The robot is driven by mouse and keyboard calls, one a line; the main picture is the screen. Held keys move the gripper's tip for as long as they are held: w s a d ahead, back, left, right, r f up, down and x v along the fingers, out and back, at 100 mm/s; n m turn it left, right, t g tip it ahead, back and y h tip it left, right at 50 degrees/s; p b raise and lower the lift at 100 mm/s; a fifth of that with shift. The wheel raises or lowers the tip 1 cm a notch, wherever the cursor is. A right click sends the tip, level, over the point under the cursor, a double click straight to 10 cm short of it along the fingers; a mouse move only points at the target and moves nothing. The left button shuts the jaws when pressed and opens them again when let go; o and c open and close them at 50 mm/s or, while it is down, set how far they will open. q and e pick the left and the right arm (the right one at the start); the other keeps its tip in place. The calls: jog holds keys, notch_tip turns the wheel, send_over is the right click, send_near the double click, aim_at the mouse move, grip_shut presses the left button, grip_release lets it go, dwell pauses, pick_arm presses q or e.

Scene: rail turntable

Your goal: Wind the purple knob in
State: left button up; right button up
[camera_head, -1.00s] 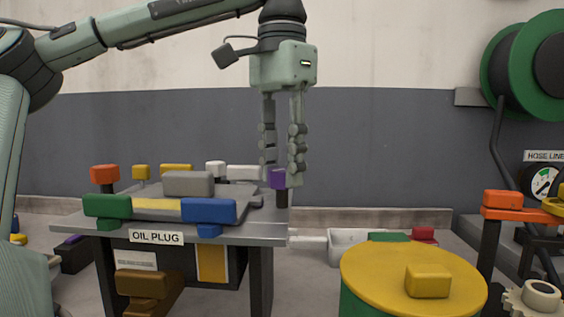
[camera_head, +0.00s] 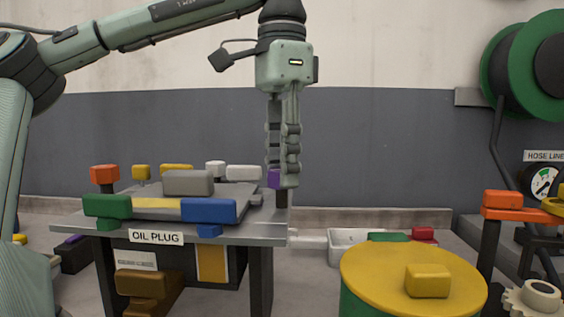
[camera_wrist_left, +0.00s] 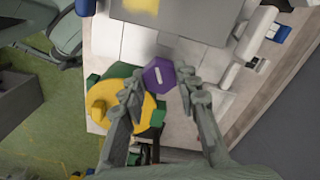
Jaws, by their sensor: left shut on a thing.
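The purple knob (camera_head: 273,178) stands on a dark post at the right end of the grey table (camera_head: 264,229). My left gripper (camera_head: 283,176) points straight down over it, its fingers around the knob and partly hiding it. In the left wrist view the knob (camera_wrist_left: 158,74) is a purple hexagon with a pale slot mark on top. It lies between the fingertips of the left gripper (camera_wrist_left: 162,82), which is shut on it. My right gripper is not in view.
Coloured blocks, including a blue one (camera_head: 208,210) and a grey one (camera_head: 188,183), crowd the table left of the knob. A yellow-topped drum (camera_head: 370,268) stands front right. An orange-topped post (camera_head: 502,199) is farther right. Space above the table is clear.

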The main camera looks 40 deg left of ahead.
pick_arm(q)
jog(key=o, duration=1.2)
jog(key=shift+c, duration=0.2)
